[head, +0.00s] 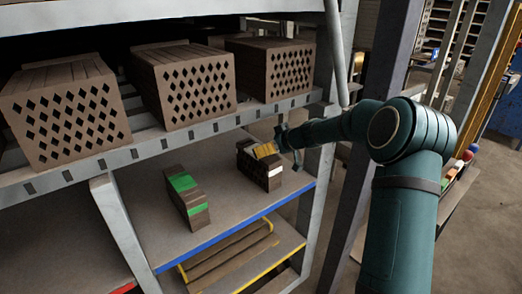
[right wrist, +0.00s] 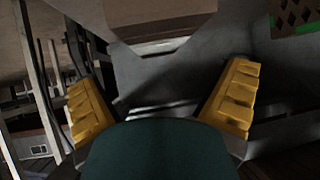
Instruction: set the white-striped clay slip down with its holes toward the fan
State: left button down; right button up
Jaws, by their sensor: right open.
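The white-striped clay slip (head: 251,170) stands on the blue-edged shelf, a brown block with a white band near its right end. Its front side looks dark and patterned, but it is too small to tell the holes clearly. My right gripper (head: 266,150) is at its upper right side, with a yellow finger pad overlapping it in the picture. In the right wrist view my gripper (right wrist: 162,85) is open with nothing between its pads. A brown block with a pale band (right wrist: 160,22) lies just beyond the fingertips. No fan is recognisable. My left gripper is out of view.
A green-striped slip (head: 187,198) stands left on the blue-edged shelf (head: 225,222), with clear surface between the slips. Large perforated bricks (head: 187,88) fill the shelf above. A grey upright (head: 318,205) stands to the right. A yellow-edged shelf (head: 285,245) lies below.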

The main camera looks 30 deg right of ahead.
jog(key=v, duration=0.6)
jog(key=shift+s, duration=0.15)
dwell(0.3)
